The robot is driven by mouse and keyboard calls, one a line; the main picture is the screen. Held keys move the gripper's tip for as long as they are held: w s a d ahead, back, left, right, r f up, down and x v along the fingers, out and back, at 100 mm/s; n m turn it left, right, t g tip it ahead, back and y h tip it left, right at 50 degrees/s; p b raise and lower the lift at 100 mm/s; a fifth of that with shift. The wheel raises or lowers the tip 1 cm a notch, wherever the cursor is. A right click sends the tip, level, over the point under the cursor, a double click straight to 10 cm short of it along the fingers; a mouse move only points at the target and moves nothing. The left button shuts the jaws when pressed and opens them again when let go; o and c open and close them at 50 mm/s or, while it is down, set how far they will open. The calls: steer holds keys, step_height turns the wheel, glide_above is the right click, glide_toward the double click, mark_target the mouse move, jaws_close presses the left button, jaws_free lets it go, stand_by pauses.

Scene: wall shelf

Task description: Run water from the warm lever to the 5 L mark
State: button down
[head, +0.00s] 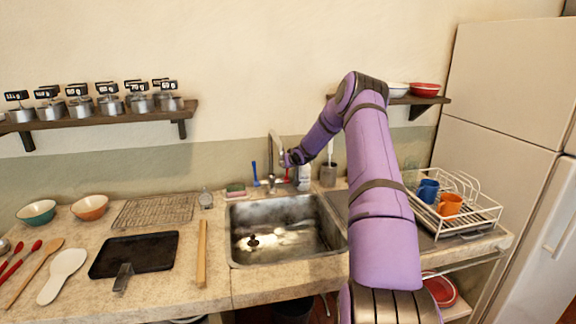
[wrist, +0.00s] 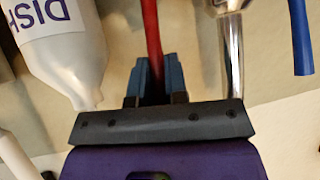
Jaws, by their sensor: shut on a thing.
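In the wrist view the jaws of my gripper (wrist: 154,85) are shut on a red lever (wrist: 151,32). A blue lever (wrist: 301,38) stands apart to the right, beyond the chrome faucet pipe (wrist: 232,60). In the head view my gripper (head: 288,159) is behind the sink, just right of the faucet (head: 271,150). The blue lever (head: 254,172) is left of the faucet. The metal sink (head: 237,256) has shiny patches and a dark round piece (head: 253,241) at its bottom. I cannot make out a 5 L mark or a water level.
A white dish-soap bottle (wrist: 66,45) stands close to my gripper in the wrist view. A grey cup (head: 328,176) and a dish rack (head: 474,228) are right of the faucet. A sponge (head: 236,187) lies to its left. My arm crosses the counter right of the sink.

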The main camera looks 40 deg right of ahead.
steer(key=shift+r, duration=0.1)
steer(key=c, duration=1.1)
jaws_free()
steer(key=shift+c, duration=0.2)
steer(key=shift+r, duration=0.15)
step_height(320, 180, up, 3)
steer(key=shift+d+r, duration=0.1)
steer(key=s+a+r, duration=0.1)
steer(key=s+a, duration=0.7)
steer(key=s, duration=0.5)
steer(key=shift+s+a+r, duration=0.15)
steer(key=shift+s+a, duration=0.1)
steer(key=shift+s, duration=0.05)
